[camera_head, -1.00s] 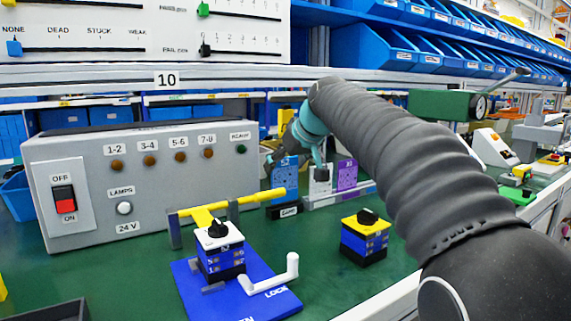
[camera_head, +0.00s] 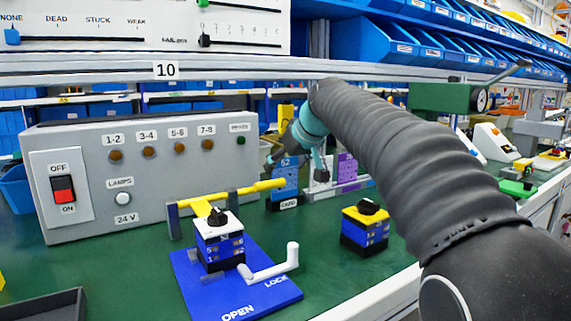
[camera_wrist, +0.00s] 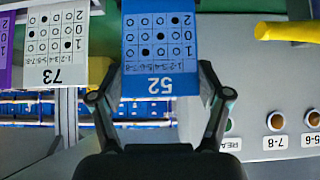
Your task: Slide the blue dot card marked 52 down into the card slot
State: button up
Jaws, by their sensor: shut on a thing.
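The blue dot card marked 52 (camera_head: 285,182) stands upright at the back of the bench, its lower edge at the black card slot (camera_head: 289,204) with its CARD label. I cannot tell how deep it sits there. In the wrist view the blue card (camera_wrist: 160,40) appears upside down between the fingers of my gripper (camera_wrist: 158,80), which is shut on its side edges near the 52 end. In the head view my gripper (camera_head: 294,162) is partly hidden by my arm. The slot is not visible in the wrist view.
A white card marked 73 (camera_wrist: 58,45) and a purple card (camera_head: 346,168) stand in a rack right of the slot. A grey lamp box (camera_head: 90,215) is left. A yellow bar (camera_head: 235,191), a blue plate (camera_head: 215,295) and a yellow-topped block (camera_head: 364,228) stand in front.

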jog(key=shift+f+b, duration=0.4)
jog(key=shift+f, duration=0.2)
jog(key=o, duration=1)
jog(key=shift+c, duration=0.2)
jog(key=v, duration=1.2)
jog(key=shift+r, duration=0.15)
notch_tip(320, 180, up, 9)
jog(key=p, duration=0.8)
